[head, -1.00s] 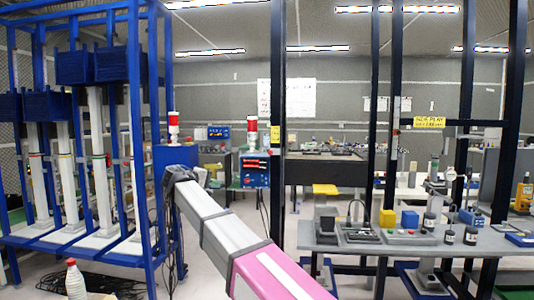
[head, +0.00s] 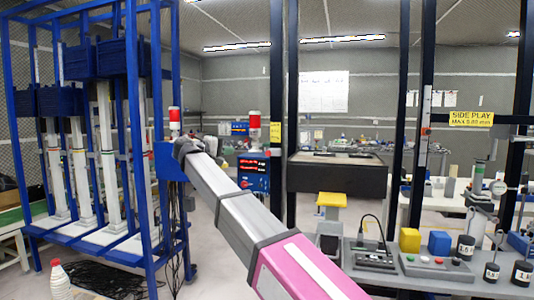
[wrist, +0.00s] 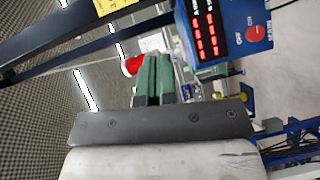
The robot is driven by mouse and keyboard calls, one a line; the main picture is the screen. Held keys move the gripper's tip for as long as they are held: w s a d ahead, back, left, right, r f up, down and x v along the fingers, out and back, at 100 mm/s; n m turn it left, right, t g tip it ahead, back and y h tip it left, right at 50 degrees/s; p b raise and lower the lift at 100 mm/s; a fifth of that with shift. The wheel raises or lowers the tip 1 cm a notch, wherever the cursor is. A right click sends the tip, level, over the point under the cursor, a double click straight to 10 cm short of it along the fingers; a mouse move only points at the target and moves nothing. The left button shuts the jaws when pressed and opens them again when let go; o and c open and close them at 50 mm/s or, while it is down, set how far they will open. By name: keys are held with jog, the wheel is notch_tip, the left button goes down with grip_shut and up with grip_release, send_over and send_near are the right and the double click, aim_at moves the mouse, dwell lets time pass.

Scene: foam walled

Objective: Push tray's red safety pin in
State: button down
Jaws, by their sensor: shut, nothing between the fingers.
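My gripper (wrist: 153,80) shows in the wrist view as two green fingers, shut together with nothing between them. In the head view my arm reaches from the bottom right toward the blue frame, and its far end is near the blue box beside that frame; the fingers cannot be made out there. I cannot pick out a tray or a red safety pin in either view. A blue control box (head: 254,172) with red displays stands right of my arm's end. It also shows large in the wrist view (wrist: 213,60), with a red knob (wrist: 252,33).
A tall blue frame (head: 128,130) with white columns stands at left. A grey bench (head: 425,267) with devices and weights stands at right. Dark posts (head: 277,120) rise mid-view. A red-and-white beacon (head: 174,120) stands by the frame.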

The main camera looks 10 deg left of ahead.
jog(key=s+d+x, duration=0.1)
jog(key=d+x, duration=0.1)
jog(key=x, duration=1.1)
jog(key=shift+s+f, duration=0.2)
jog(key=shift+s, duration=0.25)
jog(key=d, duration=0.4)
jog(key=shift+s+d, duration=0.1)
jog(key=shift+s, duration=0.1)
